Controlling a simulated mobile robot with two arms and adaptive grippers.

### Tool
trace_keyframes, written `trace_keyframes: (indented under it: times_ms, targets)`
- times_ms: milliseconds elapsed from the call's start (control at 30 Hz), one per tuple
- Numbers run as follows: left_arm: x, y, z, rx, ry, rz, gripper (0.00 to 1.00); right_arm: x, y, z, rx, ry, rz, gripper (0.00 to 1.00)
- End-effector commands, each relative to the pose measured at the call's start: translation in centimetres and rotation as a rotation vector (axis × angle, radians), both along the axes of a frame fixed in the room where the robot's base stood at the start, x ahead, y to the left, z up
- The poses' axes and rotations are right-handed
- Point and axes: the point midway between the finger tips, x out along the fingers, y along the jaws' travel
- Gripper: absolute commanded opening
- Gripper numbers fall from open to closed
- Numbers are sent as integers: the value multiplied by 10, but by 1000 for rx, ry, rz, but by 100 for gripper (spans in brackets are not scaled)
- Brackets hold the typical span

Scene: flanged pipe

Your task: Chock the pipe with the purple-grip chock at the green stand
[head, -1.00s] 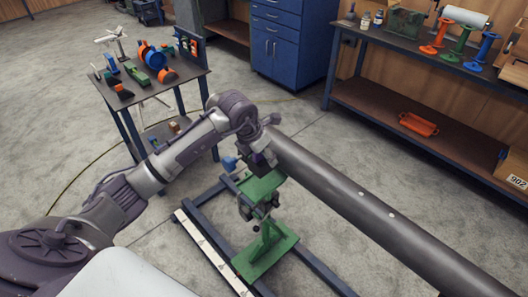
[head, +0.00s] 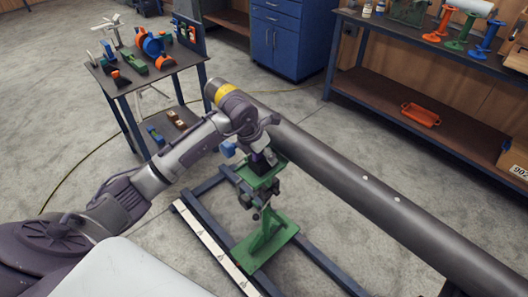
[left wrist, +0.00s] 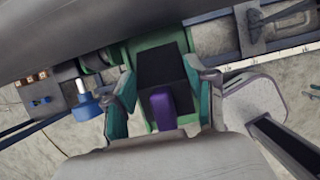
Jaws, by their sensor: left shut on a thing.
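The long dark grey pipe (head: 340,172) runs diagonally, with a yellow band (head: 227,92) near its far end; its side fills the top of the left wrist view (left wrist: 90,28). The green stand (head: 268,243) is under the pipe, and its green top also shows in the left wrist view (left wrist: 133,50). My left gripper (head: 266,152) is shut on the chock's purple grip (left wrist: 161,108). The chock's black wedge (left wrist: 160,68) is over the stand's top, close beside the pipe; I cannot tell whether it touches either. My right gripper is not in view.
A dark cart (head: 125,77) with orange, green and blue parts stands at the back left. A workbench (head: 395,42) with coloured stands is at the back right, an orange tray (head: 420,115) on its lower shelf. Blue floor rails (head: 318,262) surround the stand's base.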

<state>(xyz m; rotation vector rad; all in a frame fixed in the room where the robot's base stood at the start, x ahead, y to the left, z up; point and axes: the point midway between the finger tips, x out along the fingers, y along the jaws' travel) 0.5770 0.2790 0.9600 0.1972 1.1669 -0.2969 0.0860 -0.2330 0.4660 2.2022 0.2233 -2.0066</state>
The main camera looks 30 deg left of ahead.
Motion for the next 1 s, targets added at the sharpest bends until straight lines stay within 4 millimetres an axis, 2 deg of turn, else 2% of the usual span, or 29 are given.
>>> trace_keyframes:
  times_ms: [467, 1000]
  targets:
    - [1, 0, 1, 0, -1, 0, 13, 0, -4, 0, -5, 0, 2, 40]
    - [11, -4, 0, 0, -1, 0, 13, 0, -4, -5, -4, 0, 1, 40]
